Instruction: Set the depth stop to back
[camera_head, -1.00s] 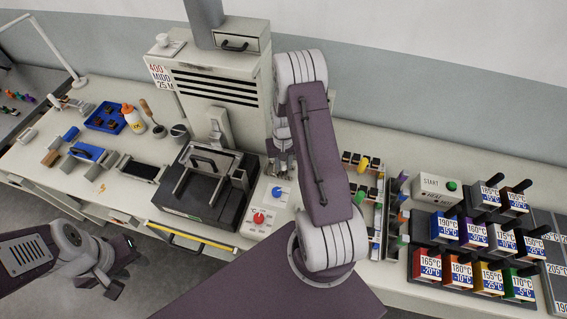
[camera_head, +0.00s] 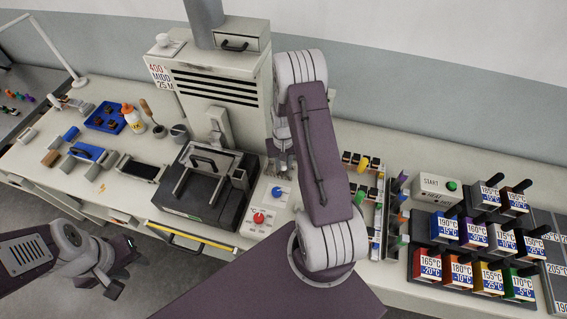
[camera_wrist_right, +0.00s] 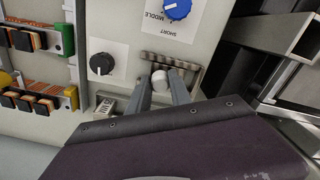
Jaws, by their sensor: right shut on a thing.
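In the right wrist view, a pale round knob (camera_wrist_right: 159,79) stands at a dark slotted metal strip (camera_wrist_right: 183,66) on the light panel. I take it to be the depth stop's knob. My right gripper (camera_wrist_right: 160,88) has one finger on each side of this knob and is shut on it. In the head view, my right gripper (camera_head: 281,166) is beside the press, and the knob cannot be made out there. No position label for the stop can be read. My left gripper (camera_head: 112,284) hangs at the lower left, away from the bench; its jaw state is unclear.
A blue dial (camera_wrist_right: 177,9) and a black knob (camera_wrist_right: 101,64) sit near the right gripper. The dark press (camera_head: 207,190) stands close to its left. Racks with small connectors (camera_wrist_right: 38,101) lie on the other side. Coloured temperature blocks (camera_head: 470,235) fill the right bench.

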